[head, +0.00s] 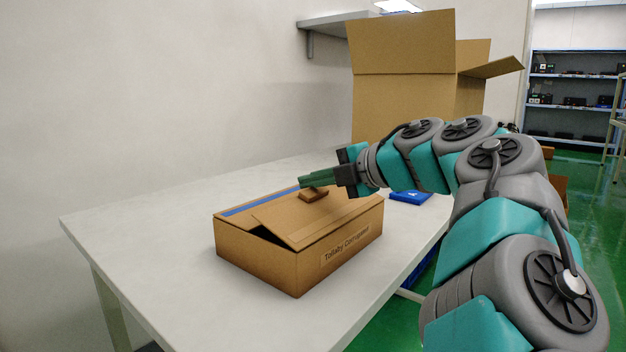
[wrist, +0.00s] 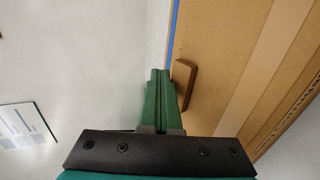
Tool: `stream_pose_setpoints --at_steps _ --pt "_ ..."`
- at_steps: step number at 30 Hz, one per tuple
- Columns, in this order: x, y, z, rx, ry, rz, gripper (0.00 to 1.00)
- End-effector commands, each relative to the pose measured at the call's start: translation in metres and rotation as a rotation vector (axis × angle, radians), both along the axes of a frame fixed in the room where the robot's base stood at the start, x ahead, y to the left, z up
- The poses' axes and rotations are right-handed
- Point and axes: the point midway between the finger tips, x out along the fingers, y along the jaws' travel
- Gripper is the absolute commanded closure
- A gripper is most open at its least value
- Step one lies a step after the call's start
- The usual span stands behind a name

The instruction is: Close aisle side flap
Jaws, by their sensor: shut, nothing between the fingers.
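A brown cardboard box (head: 290,265) labelled "Tollaby Corrugated" sits on the table. Its aisle-side flap (head: 315,218), along the labelled side, lies nearly flat but slightly raised, with a dark gap under its near-left end. A blue strip (head: 258,202) runs along the opposite side of the top. A small brown block (head: 313,194) is on the box top; it also shows in the wrist view (wrist: 184,76). My gripper (head: 303,182) is shut and empty, its green fingers together just beyond the block. In the wrist view the fingers (wrist: 160,76) appear beside the block; contact cannot be told.
A large open carton (head: 403,105) with raised flaps stands at the table's far end. A blue item (head: 411,197) lies near the table's right edge. The white table (head: 150,215) is clear left of the box. A wall shelf (head: 330,20) hangs behind.

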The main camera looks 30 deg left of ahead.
Motion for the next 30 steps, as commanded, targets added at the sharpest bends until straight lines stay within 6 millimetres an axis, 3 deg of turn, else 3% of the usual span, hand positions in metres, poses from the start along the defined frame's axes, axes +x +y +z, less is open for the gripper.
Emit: stream_pose_setpoints --at_steps 30 --pt "-0.0085 0.0023 -0.0067 -0.018 0.002 0.0 1.0"
